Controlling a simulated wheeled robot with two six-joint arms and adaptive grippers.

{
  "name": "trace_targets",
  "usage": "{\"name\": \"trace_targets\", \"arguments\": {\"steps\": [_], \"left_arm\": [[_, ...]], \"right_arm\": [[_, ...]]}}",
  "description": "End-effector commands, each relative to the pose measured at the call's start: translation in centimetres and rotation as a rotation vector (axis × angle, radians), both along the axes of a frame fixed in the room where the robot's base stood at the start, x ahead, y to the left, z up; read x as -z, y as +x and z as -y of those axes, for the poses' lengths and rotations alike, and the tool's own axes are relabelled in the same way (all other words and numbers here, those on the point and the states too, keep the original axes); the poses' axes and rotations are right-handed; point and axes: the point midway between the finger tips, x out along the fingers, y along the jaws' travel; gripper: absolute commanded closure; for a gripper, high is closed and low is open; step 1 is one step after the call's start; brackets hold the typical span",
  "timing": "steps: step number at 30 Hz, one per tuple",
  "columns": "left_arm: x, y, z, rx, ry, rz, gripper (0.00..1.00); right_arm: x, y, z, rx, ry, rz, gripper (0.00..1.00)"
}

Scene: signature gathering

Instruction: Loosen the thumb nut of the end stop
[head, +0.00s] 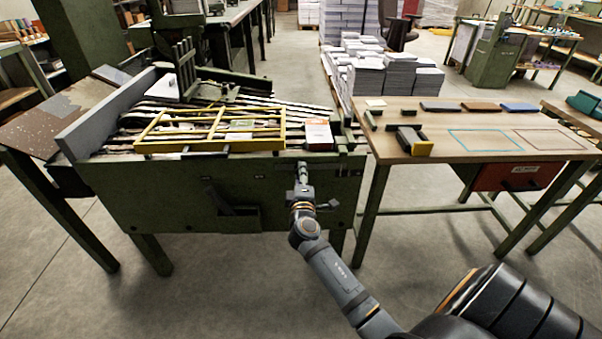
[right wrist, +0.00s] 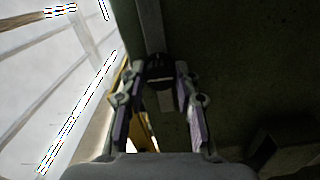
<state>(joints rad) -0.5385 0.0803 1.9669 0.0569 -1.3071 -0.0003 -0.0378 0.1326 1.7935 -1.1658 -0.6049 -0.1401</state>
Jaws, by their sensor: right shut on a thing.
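My right gripper (head: 303,184) is at the front face of the green machine (head: 240,190), just below its top edge. In the right wrist view, its two fingers (right wrist: 156,84) stand on either side of a small dark knob, which looks like the thumb nut (right wrist: 160,69), and are shut on it. A grey bar (right wrist: 150,25) runs up from the nut and looks like part of the end stop. In the head view the nut is too small and covered to make out. My left gripper is not in view.
A yellow frame (head: 212,147) lies on the machine's top, with a red and white box (head: 318,134) at its right. A wooden table (head: 500,151) with several small blocks stands at the right. Paper stacks (head: 382,80) stand behind. Floor in front is clear.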

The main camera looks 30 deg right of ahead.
Motion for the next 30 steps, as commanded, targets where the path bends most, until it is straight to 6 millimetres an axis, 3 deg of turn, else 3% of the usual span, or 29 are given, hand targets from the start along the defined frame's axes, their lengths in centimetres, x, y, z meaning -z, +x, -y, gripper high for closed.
{"name": "trace_targets", "arguments": {"steps": [17, 18, 21, 22, 30], "left_arm": [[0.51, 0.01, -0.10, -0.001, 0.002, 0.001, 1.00], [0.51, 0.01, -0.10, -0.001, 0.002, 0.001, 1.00], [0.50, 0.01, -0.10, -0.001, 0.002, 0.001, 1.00], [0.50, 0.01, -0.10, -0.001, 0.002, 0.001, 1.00], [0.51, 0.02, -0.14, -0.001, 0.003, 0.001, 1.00]], "right_arm": [[0.10, 0.00, -0.06, -0.001, -0.021, -0.015, 1.00], [0.10, 0.00, -0.06, -0.001, -0.021, -0.015, 0.64], [0.08, -0.01, -0.05, -0.001, -0.020, -0.015, 0.50], [0.08, 0.00, -0.04, -0.001, -0.021, -0.014, 0.46], [0.05, -0.02, -0.04, -0.001, -0.021, -0.014, 0.46]]}}
